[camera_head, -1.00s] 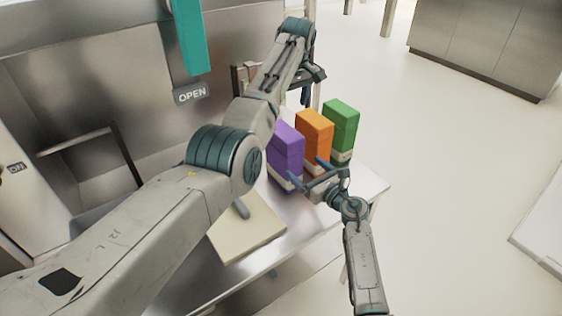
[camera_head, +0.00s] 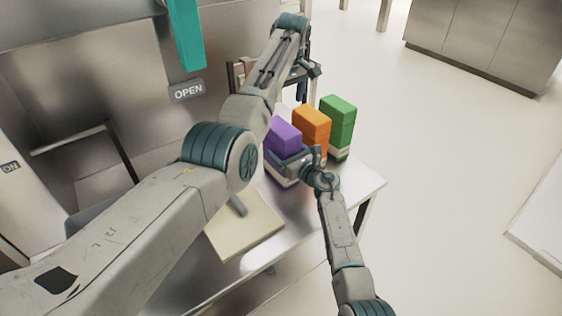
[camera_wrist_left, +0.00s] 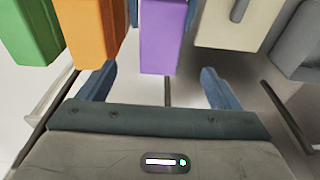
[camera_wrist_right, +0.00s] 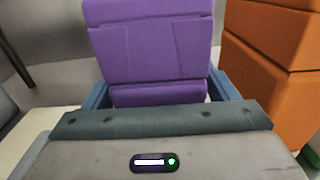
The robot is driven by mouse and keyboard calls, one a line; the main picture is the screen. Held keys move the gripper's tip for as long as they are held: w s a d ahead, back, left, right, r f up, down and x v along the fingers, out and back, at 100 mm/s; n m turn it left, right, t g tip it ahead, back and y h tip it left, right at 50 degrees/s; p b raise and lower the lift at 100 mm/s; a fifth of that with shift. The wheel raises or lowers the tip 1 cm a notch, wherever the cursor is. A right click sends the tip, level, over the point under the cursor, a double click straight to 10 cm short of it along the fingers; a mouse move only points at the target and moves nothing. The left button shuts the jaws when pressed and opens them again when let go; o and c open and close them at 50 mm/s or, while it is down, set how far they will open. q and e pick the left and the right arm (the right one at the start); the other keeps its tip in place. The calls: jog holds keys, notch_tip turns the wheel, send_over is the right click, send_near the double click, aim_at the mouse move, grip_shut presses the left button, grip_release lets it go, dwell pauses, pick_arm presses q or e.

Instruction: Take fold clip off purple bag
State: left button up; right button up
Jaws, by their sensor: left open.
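The purple bag (camera_head: 283,135) stands upright at the left end of a row of bags on the metal table. My right gripper (camera_head: 292,160) is at its front. In the right wrist view the open fingers (camera_wrist_right: 160,92) straddle the purple bag (camera_wrist_right: 150,45), close to its sides; I cannot tell whether they touch it. My left gripper (camera_head: 306,84) is open and empty behind the row. The left wrist view shows the purple bag (camera_wrist_left: 162,38) ahead, between the lines of its fingers (camera_wrist_left: 158,86). I cannot make out a fold clip on the bag.
An orange bag (camera_head: 312,125) and a green bag (camera_head: 339,118) stand right of the purple one. A pale board (camera_head: 245,232) lies on the metal table (camera_head: 345,200), nearer me. A steel unit with an OPEN sign (camera_head: 188,91) stands left. The table's right front is clear.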

aim_at(281, 126)
jog(key=c, duration=1.1)
jog(key=shift+c, duration=0.2)
pick_arm(q)
jog(key=f, duration=0.7)
jog(key=w+a+f, duration=0.1)
jog(key=f, duration=0.2)
jog(key=shift+f, duration=0.3)
pick_arm(e)
jog(key=shift+r, duration=0.1)
pick_arm(q)
jog(key=c, duration=1.2)
jog(key=shift+w+r, duration=0.1)
jog(key=shift+r, duration=0.1)
jog(key=shift+r, duration=0.9)
jog(key=shift+r, duration=0.1)
